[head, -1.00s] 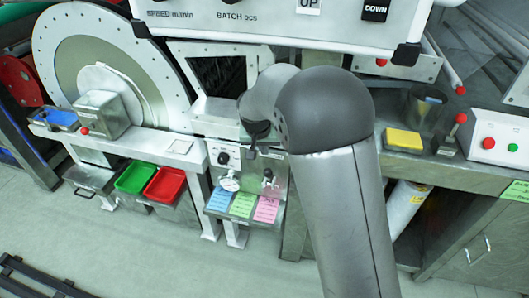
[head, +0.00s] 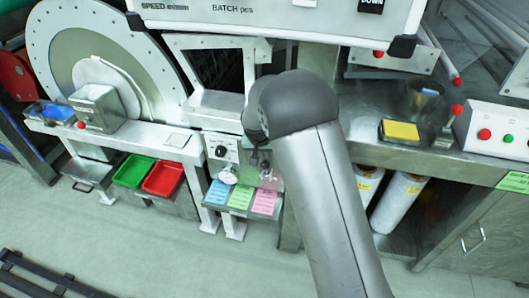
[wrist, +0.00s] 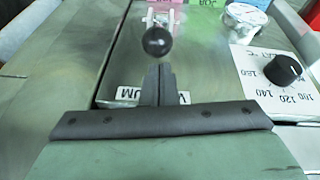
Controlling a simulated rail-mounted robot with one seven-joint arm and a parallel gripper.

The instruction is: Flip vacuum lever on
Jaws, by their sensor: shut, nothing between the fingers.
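The vacuum lever is a black ball knob (wrist: 158,40) on a pale pivot, in the upper middle of the wrist view. A white label (wrist: 130,93) ending in "UM" sits behind my fingers, partly hidden. My gripper (wrist: 159,70) is shut and empty, its fingertips just below the knob in the wrist view. I cannot tell whether they touch it. In the head view my arm covers much of the right side of the control panel (head: 240,160), and the lever is hard to make out there.
A black dial (wrist: 283,68) with numbers is on the panel at right, near a round gauge (wrist: 243,18). Green (head: 134,173) and red (head: 163,179) trays are to the left. A yellow sponge-like block (head: 401,131) lies on the bench.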

